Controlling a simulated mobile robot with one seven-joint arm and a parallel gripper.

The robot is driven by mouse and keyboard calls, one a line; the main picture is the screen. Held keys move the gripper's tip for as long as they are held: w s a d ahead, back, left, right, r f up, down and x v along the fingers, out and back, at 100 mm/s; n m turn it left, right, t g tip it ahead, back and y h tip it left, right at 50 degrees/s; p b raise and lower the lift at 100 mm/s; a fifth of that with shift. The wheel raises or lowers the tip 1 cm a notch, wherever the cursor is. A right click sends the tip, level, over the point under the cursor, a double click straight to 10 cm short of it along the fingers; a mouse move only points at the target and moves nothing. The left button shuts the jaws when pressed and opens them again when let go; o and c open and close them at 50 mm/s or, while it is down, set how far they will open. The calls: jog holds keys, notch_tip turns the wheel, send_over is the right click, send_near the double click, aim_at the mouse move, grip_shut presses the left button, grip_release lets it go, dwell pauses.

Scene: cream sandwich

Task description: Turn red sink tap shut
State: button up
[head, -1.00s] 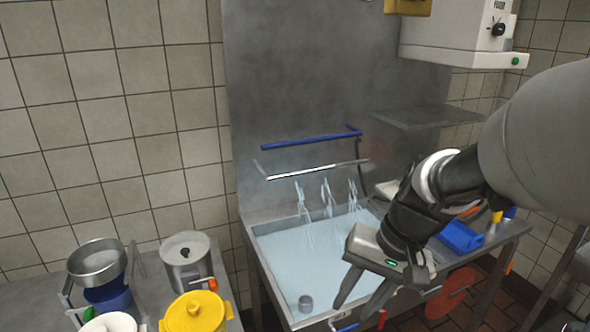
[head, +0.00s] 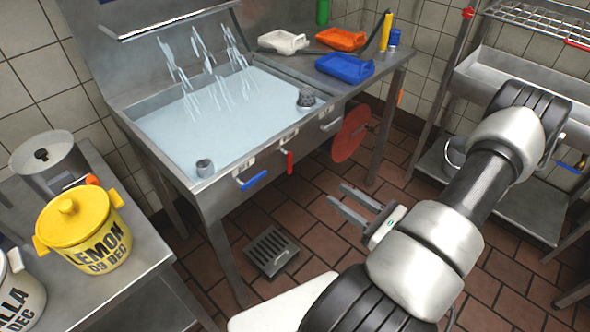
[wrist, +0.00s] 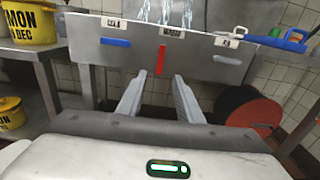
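The red tap (head: 288,162) is a small lever on the front panel of the sink (head: 203,188), and it hangs straight down. In the wrist view the red tap (wrist: 161,60) stands upright in the picture, between and beyond my fingers. Several streams of water (head: 212,85) fall into the filled sink. My gripper (head: 338,192) is in front of the panel, apart from the tap, with its fingers pointing towards it. In the wrist view my gripper (wrist: 159,75) is open and empty.
A blue lever (head: 253,180) sits left of the red one and a grey lever (head: 330,122) right. A red disc (head: 351,133) hangs below the counter. White, orange and blue trays (head: 345,68) lie on top. A yellow lemon pot (head: 85,235) stands left.

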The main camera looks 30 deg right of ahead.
aim_at(291, 162)
jog(key=b+x, duration=0.1)
jog(key=x, duration=1.6)
jog(key=shift+w+d+f+b, duration=0.1)
jog(key=shift+w+b, duration=0.05)
jog(key=shift+b, duration=0.15)
grip_shut()
